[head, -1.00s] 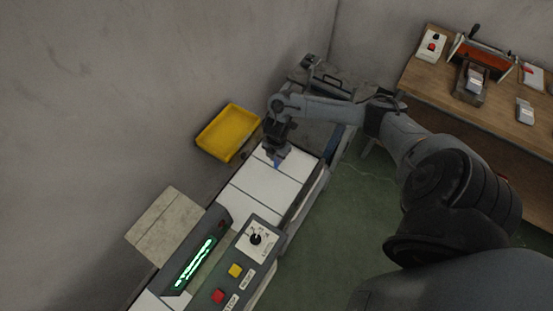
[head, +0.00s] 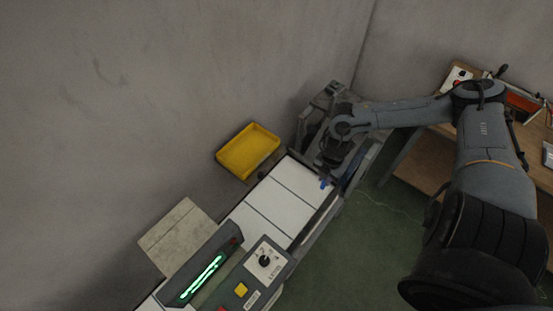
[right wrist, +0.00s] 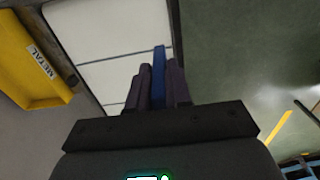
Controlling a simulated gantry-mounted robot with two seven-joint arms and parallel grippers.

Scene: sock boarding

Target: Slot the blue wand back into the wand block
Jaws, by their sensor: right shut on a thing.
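The blue wand (right wrist: 158,78) is between the dark fingers of my right gripper (right wrist: 160,85) in the right wrist view. In the head view, my right gripper (head: 327,176) is over the right edge of the white-panelled conveyor, near its far end. A small blue part of the wand (head: 324,184) shows below the gripper there. The gripper is shut on the wand, and its fingers hide part of it. I cannot make out the wand block in either current view. My left gripper is not in view.
A yellow bin (head: 248,151) stands left of the conveyor (head: 270,205); its label reads METAL in the right wrist view. A control box (head: 264,262) with a knob and a green-lit display (head: 203,278) are nearer. A wooden bench (head: 430,160) is at right. Green floor lies between.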

